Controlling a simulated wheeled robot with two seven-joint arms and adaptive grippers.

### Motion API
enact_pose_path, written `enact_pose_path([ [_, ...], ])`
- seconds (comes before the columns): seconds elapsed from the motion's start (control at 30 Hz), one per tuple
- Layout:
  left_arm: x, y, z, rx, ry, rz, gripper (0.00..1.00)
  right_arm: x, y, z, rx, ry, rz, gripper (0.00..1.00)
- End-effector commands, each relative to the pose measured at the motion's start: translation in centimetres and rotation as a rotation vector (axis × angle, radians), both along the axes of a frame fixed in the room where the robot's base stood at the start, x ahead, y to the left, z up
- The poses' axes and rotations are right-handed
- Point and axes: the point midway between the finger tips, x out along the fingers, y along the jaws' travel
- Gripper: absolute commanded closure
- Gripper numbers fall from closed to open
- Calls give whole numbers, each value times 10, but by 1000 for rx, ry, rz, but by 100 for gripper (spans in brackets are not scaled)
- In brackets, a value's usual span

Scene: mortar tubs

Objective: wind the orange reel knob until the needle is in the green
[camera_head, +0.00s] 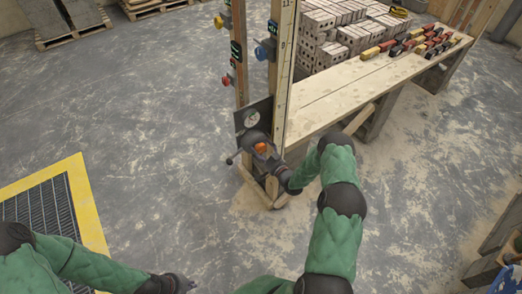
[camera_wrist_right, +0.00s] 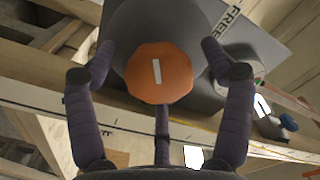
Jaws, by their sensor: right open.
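The orange reel knob (camera_wrist_right: 158,75) faces the camera in the right wrist view, with a white bar mark standing nearly upright on it. It sits in front of a dark round reel (camera_wrist_right: 128,42). My right gripper (camera_wrist_right: 160,65) is open, its fingers on both sides of the knob and one below it, apart from it at the sides. In the head view the knob (camera_head: 261,148) is small, with my right gripper (camera_head: 268,163) close at it. A gauge dial (camera_head: 251,119) is above the reel; its needle is too small to read. My left gripper (camera_head: 186,284) is low at the bottom, away from the reel.
Wooden posts (camera_head: 283,75) carry the reel and several coloured clamps. A wooden bench (camera_head: 345,92) with bricks runs to the right. A yellow-edged floor grate (camera_head: 88,205) lies at the left. The concrete floor between is clear.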

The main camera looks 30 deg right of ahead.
Motion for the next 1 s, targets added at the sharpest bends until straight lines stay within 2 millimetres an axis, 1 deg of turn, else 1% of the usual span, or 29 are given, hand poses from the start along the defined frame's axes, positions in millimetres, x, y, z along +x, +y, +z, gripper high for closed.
enact_pose_path([
  [0.23, 0, 0, 0, 0, 0, 0, 100, 1, 0, 0, 0, -1, -1, 18],
  [0.27, 0, 0, 0, 0, 0, 0, 100, 1, 0, 0, 0, -1, -1, 27],
  [0.3, 0, 0, 0, 0, 0, 0, 100, 1, 0, 0, 0, -1, -1, 38],
  [0.37, 0, 0, 0, 0, 0, 0, 100, 1, 0, 0, 0, -1, -1, 55],
  [0.4, 0, 0, 0, 0, 0, 0, 100, 1, 0, 1, 0, -1, -1, 66],
  [0.43, 0, 0, 0, 0, 0, 0, 100, 1, 0, 1, 0, -1, -1, 75],
  [0.77, 0, 0, -1, 0, 0, 0, 100, 1, -1, 2, 8, -3, -1, 75],
  [1.0, 0, 0, -9, 0, 0, 0, 100, 2, -3, 2, 90, 0, -3, 75],
])
